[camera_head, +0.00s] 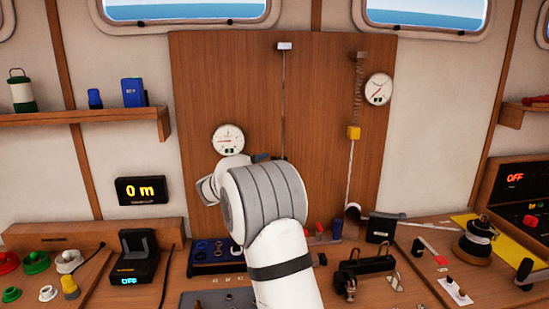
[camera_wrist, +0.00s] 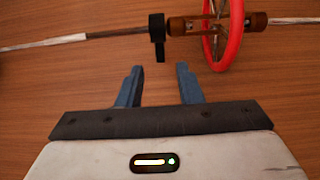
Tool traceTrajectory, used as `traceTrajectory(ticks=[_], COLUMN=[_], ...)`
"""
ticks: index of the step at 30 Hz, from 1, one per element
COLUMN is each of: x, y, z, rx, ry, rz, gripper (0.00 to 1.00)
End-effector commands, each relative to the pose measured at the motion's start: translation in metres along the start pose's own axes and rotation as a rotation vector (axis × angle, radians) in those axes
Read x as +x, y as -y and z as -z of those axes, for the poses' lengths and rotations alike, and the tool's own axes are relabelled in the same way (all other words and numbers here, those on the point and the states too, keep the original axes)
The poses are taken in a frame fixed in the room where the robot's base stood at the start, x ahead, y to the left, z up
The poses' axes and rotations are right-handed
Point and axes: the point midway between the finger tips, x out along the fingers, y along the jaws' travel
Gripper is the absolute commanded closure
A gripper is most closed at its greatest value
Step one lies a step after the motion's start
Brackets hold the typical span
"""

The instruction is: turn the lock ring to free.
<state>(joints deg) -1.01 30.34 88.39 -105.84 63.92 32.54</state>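In the wrist view a black ring with a short tab (camera_wrist: 158,38), which looks like the lock ring, sits around a thin rod beside a brown cylinder (camera_wrist: 184,26). Its tab points toward my gripper. My gripper (camera_wrist: 159,67) has two blue fingers spread apart, with nothing between them. The tab's end lies in line with the gap, at about the fingertips; I cannot tell the depth between them. A red wheel (camera_wrist: 235,30) stands around the cylinder's right part, near the right finger.
A black device (camera_head: 139,258) and a winch (camera_head: 477,238) stand on the desk below.

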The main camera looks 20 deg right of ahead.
Motion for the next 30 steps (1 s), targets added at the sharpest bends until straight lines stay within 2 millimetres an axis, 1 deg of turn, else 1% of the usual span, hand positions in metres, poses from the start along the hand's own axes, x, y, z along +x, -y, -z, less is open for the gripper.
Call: traceTrajectory(ticks=[1, 6, 12, 16, 23, 30], x=[0.008, 0.037, 0.061, 0.066, 0.067, 0.067], y=[-0.002, -0.002, -0.001, 0.0, 0.001, 0.001], z=[-0.001, -0.002, -0.002, -0.002, -0.002, -0.003], rx=[-0.001, -0.001, -0.002, -0.001, -0.001, -0.001], ry=[0.003, 0.005, 0.004, 0.002, 0.002, 0.003], rz=[0.001, 0.003, 0.003, 0.004, 0.004, 0.004], gripper=[0.67, 0.67, 0.67, 0.67, 0.67, 0.87])
